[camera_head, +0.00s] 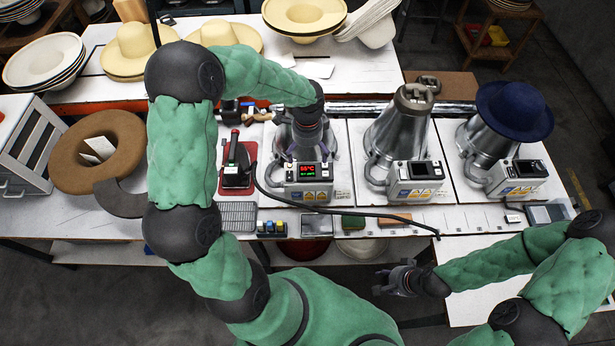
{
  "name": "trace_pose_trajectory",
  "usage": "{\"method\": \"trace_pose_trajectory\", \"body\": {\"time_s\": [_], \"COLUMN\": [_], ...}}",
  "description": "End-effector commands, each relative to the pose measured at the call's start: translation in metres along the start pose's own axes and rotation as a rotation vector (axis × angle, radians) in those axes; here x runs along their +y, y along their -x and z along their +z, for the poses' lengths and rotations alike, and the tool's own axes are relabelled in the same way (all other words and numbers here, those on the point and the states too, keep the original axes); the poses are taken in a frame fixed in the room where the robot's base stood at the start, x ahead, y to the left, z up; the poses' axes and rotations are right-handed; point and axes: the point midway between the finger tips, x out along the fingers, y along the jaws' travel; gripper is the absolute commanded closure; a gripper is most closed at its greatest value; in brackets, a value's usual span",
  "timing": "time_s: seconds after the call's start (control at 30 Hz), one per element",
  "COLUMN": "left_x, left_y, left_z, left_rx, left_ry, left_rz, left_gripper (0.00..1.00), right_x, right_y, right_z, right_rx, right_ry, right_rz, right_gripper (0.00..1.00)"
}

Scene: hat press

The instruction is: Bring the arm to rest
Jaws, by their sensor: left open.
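My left arm, in green padding, arches in from the lower left. My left gripper (306,142) is open and points down over the leftmost hat press (329,184), whose red display is lit. My own gripper hides much of this press's top, so I cannot tell whether it touches it. My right gripper (393,281) is at the lower right, in front of the bench edge. It points left, its fingers look apart, and I see nothing in it.
A middle press (404,127) is bare, and the right press (486,146) carries a navy hat (514,108). A red-based iron (235,170) with a black cable stands left of the presses. A brown hat (97,150) and straw hats (135,47) lie left and behind.

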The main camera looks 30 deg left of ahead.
Motion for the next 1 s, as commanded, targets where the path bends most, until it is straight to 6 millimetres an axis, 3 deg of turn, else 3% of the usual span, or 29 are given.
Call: {"method": "trace_pose_trajectory", "body": {"time_s": [0.1,0.27,1.0], "left_x": [0.000,0.000,0.000], "left_y": [-0.021,-0.033,-0.033], "left_z": [0.000,0.000,0.000], "left_rx": [-0.001,0.001,0.001], "left_ry": [0.000,0.001,0.000], "left_rz": [0.001,-0.001,-0.001], "left_gripper": [0.00,0.00,0.00], "right_x": [0.006,0.008,0.008], "right_y": [-0.016,-0.023,-0.023], "right_z": [-0.001,-0.001,-0.001], "right_rx": [0.000,0.000,0.000], "right_ry": [0.000,0.000,0.000], "right_rz": [0.000,0.000,0.000], "right_gripper": [0.60,0.60,0.60]}}
